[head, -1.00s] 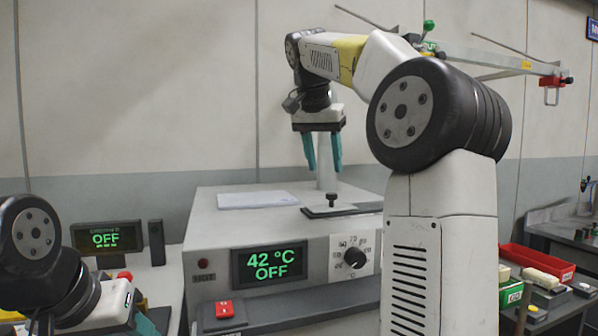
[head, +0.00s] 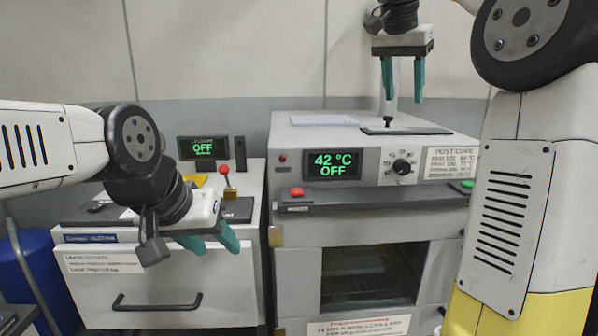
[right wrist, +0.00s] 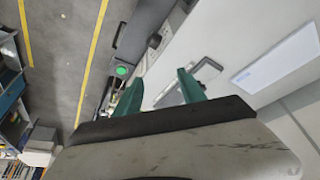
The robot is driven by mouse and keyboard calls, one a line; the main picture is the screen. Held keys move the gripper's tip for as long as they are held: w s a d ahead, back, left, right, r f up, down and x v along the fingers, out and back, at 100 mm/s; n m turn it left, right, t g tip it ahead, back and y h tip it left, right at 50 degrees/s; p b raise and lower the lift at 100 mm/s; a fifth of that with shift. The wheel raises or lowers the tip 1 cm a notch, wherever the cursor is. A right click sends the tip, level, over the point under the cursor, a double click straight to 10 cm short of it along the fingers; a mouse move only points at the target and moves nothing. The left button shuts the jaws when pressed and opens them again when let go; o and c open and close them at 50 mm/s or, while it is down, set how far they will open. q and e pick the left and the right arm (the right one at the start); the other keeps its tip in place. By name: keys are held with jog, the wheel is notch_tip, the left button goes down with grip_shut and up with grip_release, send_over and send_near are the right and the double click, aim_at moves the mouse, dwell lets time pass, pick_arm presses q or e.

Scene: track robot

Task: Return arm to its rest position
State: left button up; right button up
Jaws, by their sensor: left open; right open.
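In the head view my right gripper (head: 403,92) hangs above the top of a grey oven (head: 290,133), fingers pointing down. Its teal fingers are apart with nothing between them. The right wrist view also shows the two open fingers (right wrist: 158,88) over the pale oven top. My right arm rises at the right side of the head view. My left gripper (head: 213,240) is in front of the left cabinet (head: 180,275), its teal fingers apart and empty. The oven display (head: 333,165) reads 42 °C OFF.
A black plate (head: 420,130) with a small knob and a white sheet (right wrist: 280,58) lie on the oven top. A red-knobbed lever (head: 224,170) stands on the left cabinet beside a second OFF display (head: 204,147). A blue bin (head: 35,270) is at far left.

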jog(key=s+a+f+n+t+y, duration=0.1)
jog(key=s+a+f+n, duration=0.3)
jog(key=s+f, duration=0.7)
jog(key=s+a+f+n+t+y, duration=0.1)
jog(key=s+a+f+n+y, duration=0.3)
jog(key=s+f, duration=0.7)
jog(key=shift+s+a+f+n+t, duration=0.15)
jog(key=shift+s+f+n+t, duration=0.15)
jog(key=shift+f, duration=0.35)
dwell(0.6)
